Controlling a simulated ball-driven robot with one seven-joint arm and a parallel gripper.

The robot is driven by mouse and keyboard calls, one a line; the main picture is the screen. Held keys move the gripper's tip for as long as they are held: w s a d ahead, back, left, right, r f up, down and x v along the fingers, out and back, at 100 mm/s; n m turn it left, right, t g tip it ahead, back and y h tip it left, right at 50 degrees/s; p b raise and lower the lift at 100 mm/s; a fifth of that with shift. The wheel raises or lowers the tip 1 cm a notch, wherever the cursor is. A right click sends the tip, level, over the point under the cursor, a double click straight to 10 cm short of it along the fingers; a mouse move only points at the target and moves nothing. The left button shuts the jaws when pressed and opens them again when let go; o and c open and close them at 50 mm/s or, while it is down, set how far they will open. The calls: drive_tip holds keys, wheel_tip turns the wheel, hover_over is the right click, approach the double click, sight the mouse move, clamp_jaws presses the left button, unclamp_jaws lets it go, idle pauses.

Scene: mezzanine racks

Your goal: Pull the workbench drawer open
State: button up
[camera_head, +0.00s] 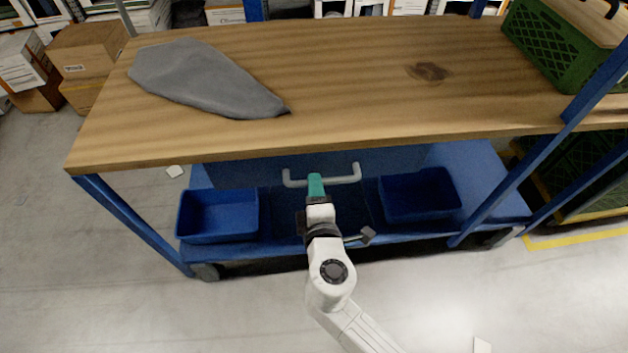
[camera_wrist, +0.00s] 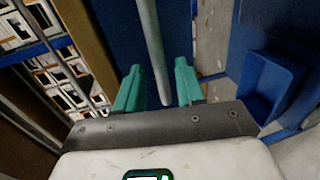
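The workbench has a wooden top (camera_head: 330,90) on a blue frame. The dark blue drawer front (camera_head: 240,173) lies under the top's near edge and looks flush beneath it, though the top hides its upper part. Its light grey bar handle (camera_head: 345,179) sticks out toward me. My gripper (camera_head: 316,186) has teal fingers and is at the middle of the handle. In the wrist view the fingers stand apart, and the handle (camera_wrist: 151,45) runs into the space between them. Gaps show on both sides, so I see no grip on it.
Blue bins (camera_head: 218,216) and (camera_head: 420,195) stand on the lower shelf left and right of my arm. A grey cloth (camera_head: 205,80) and a green crate (camera_head: 560,45) are on the top. Blue posts (camera_head: 135,225) flank the bench.

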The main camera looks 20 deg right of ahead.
drive_tip(key=shift+x, duration=1.5)
clamp_jaws()
